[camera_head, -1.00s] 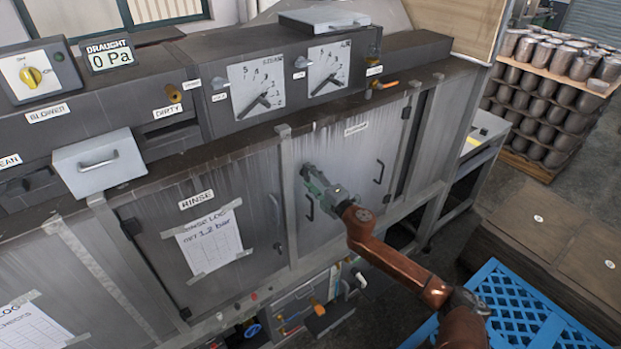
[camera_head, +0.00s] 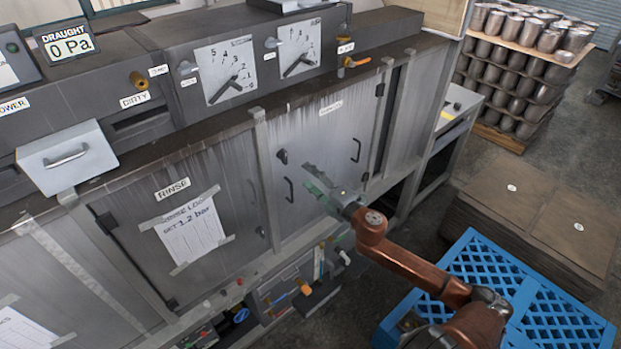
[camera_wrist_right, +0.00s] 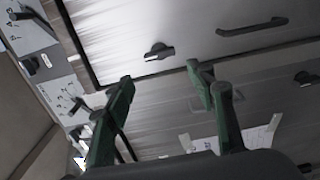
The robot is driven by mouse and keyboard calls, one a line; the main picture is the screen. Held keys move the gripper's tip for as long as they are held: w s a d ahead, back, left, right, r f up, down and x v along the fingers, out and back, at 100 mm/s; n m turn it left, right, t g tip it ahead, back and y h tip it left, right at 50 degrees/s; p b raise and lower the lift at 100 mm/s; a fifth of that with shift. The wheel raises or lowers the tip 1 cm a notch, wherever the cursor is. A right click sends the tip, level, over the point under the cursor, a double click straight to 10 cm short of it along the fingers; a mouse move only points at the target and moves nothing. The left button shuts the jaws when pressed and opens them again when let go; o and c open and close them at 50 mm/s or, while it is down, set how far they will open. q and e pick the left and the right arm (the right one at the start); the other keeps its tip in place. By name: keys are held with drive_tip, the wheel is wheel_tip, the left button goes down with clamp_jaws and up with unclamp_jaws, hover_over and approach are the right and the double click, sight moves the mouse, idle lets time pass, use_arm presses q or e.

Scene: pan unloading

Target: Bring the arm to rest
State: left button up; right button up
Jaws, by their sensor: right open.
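My right gripper (camera_head: 312,182) is open and empty in the head view, in front of the lower part of a grey metal cabinet door (camera_head: 330,125). Its two green fingers (camera_wrist_right: 165,115) stand wide apart in the right wrist view with nothing between them. My copper-coloured right arm (camera_head: 410,265) reaches in from the lower right. A black latch knob (camera_head: 282,156) sits above that handle, and the knob (camera_wrist_right: 158,52) also shows in the wrist view. My left gripper is not in view.
A blue pallet (camera_head: 487,262) stands under my right arm. Brown stacked sheets (camera_head: 530,205) and a stack of metal cans (camera_head: 515,75) are behind it. Pipes and valves (camera_head: 300,290) are below the cabinet. A grey drawer box (camera_head: 66,158) juts out at left.

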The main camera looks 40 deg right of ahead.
idle(0.5)
